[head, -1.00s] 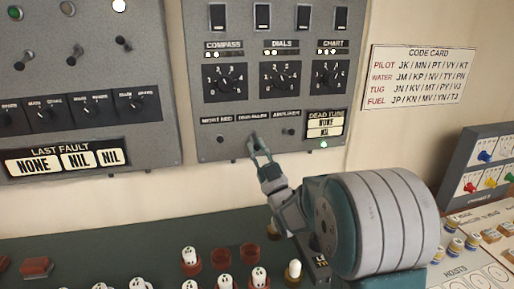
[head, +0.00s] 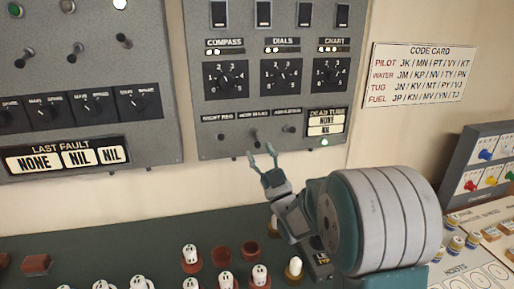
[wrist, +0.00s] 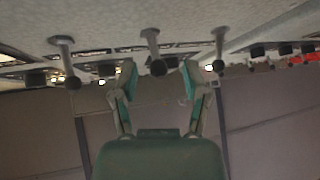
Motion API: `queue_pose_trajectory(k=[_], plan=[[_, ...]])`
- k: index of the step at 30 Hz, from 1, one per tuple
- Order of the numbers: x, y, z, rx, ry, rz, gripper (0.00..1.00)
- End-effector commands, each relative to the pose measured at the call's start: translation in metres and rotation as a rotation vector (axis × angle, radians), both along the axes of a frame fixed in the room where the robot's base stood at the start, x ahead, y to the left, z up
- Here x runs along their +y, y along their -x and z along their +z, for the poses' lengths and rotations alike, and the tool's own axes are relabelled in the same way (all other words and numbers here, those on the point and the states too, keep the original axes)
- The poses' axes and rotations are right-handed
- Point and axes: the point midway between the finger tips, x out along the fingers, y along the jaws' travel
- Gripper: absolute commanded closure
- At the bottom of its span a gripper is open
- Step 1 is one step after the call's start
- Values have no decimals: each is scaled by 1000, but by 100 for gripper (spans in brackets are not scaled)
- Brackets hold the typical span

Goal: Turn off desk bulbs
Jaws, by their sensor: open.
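The grey right-hand wall panel (head: 205,100) has a row of three small toggles under its knobs. The middle toggle (head: 255,138) sits under a blurred label that seems to read desk bulbs; its lever appears to point down. My gripper (head: 262,158) is open and empty, just below this toggle in the head view. In the wrist view my two fingertips (wrist: 158,76) are spread, and the middle toggle (wrist: 153,45) shows between and beyond them. I cannot tell whether a finger touches it.
The left toggle (head: 221,138) and the amplifier toggle (head: 289,130) flank it closely. Several white-topped pegs stand on the green desk (head: 130,235) below. A code card (head: 418,77) hangs to the right.

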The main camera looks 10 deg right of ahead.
Motion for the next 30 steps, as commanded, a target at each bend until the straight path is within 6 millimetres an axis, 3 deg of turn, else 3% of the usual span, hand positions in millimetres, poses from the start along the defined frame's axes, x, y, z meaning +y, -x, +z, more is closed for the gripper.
queue_pose_trajectory(k=[6, 12, 23, 30], plan=[[-9, 27, -26, 5, 1, -1, 41], [-12, 39, -36, 3, 0, -1, 41], [-12, 38, -35, 12, 3, -3, 41], [-10, 31, -26, 150, 27, -56, 41]])
